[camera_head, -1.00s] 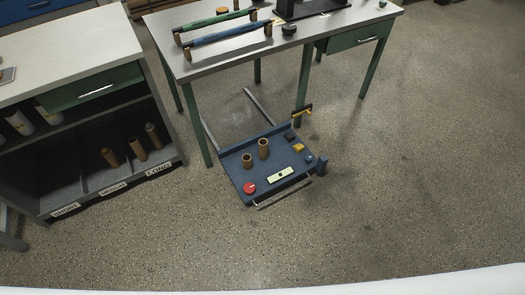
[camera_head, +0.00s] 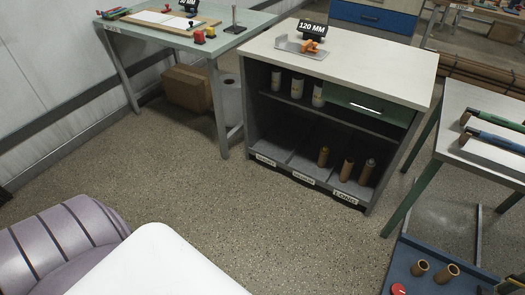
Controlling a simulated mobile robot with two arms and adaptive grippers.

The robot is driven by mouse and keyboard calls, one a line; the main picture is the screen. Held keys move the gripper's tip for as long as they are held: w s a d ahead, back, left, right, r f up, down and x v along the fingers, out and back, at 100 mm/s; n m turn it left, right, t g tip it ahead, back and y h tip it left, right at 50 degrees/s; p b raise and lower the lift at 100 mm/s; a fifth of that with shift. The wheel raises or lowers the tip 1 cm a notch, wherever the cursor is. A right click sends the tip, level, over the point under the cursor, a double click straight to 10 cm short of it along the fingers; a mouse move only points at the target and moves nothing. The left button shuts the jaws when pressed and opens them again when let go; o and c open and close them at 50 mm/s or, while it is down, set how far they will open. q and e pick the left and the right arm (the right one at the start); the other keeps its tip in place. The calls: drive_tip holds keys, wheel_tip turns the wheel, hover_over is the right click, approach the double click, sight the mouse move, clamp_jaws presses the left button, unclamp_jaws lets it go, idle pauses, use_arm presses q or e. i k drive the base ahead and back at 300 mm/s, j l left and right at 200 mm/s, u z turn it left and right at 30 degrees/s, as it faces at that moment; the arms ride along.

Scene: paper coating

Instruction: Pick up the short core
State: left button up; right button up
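Several brown cores show. Three stand on the lower shelf of the white-topped cabinet (camera_head: 340,47): a left core (camera_head: 323,157), a middle core (camera_head: 347,169) and a right core (camera_head: 367,172). The left core looks slightly shorter. Labels run along the bottom front edge: a left label (camera_head: 265,159), a middle label (camera_head: 303,179) and a right label (camera_head: 345,198); the earlier frame shows them as SHORT, MEDIUM and LONG. Two more cores, a left one (camera_head: 420,268) and a right one (camera_head: 446,272), stand in the blue tray (camera_head: 405,258) at lower right. Neither gripper is in view.
A green table (camera_head: 255,22) stands at the back left, with a cardboard box (camera_head: 187,88) beneath. Another table (camera_head: 485,110) stands at the right. The floor before the cabinet is clear.

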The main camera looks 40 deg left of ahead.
sight(419, 268)
drive_tip(key=u, duration=0.75)
drive_tip(key=z, duration=1.5)
